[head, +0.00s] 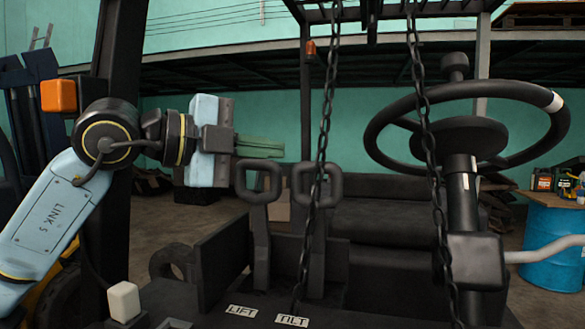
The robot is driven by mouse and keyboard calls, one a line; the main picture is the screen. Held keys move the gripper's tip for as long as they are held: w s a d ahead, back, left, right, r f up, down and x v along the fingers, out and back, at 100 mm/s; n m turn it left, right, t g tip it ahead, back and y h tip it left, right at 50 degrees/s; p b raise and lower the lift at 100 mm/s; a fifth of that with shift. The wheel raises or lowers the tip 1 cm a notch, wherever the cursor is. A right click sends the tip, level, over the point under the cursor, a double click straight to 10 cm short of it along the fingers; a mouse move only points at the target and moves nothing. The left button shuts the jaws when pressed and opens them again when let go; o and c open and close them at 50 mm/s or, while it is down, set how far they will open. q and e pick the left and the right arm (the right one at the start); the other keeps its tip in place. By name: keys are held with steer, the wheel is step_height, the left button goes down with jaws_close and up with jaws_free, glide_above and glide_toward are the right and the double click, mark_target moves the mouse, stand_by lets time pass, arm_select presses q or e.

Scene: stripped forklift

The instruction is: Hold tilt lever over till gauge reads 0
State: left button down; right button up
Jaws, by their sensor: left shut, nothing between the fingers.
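The tilt lever (308,240) is a dark upright lever with a loop handle, the right one of a pair, behind the TILT label (292,320). A hanging chain crosses in front of its handle. The lift lever (261,235), with a similar loop handle, stands to its left behind the LIFT label (241,311). My left gripper (272,147) comes in from the left, its greenish fingers shut and empty, pointing right. In the picture the fingertips are just above the lift lever's loop and left of the tilt lever's; whether they touch anything cannot be told. I cannot make out a gauge.
Two chains (321,140) (428,140) hang in front of the levers and steering wheel (465,122). A dark post (118,60) stands behind my left arm. A white-knobbed lever (123,302) is low at left. A blue drum (550,245) with bottles stands at right.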

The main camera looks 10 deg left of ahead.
arm_select(q)
steer(key=v, duration=0.4)
steer(key=shift+w+r+b, duration=0.1)
steer(key=shift+r+b, duration=0.1)
steer(key=shift+b, duration=0.15)
steer(key=d+r+m+g+y+b, duration=0.25)
steer(key=d+m+y, duration=0.25)
steer(key=d+m, duration=0.25)
steer(key=s+r+m+y, duration=0.1)
steer(key=y, duration=0.1)
steer(key=s+d+r+m+y, duration=0.1)
steer(key=y, duration=0.1)
steer(key=s+r+m+y, duration=0.1)
steer(key=s+y, duration=0.1)
steer(key=shift+d+r+g+y, duration=0.15)
steer(key=shift+r+g+y, duration=0.15)
steer(key=shift+y, duration=0.1)
steer(key=shift+w+f, duration=0.1)
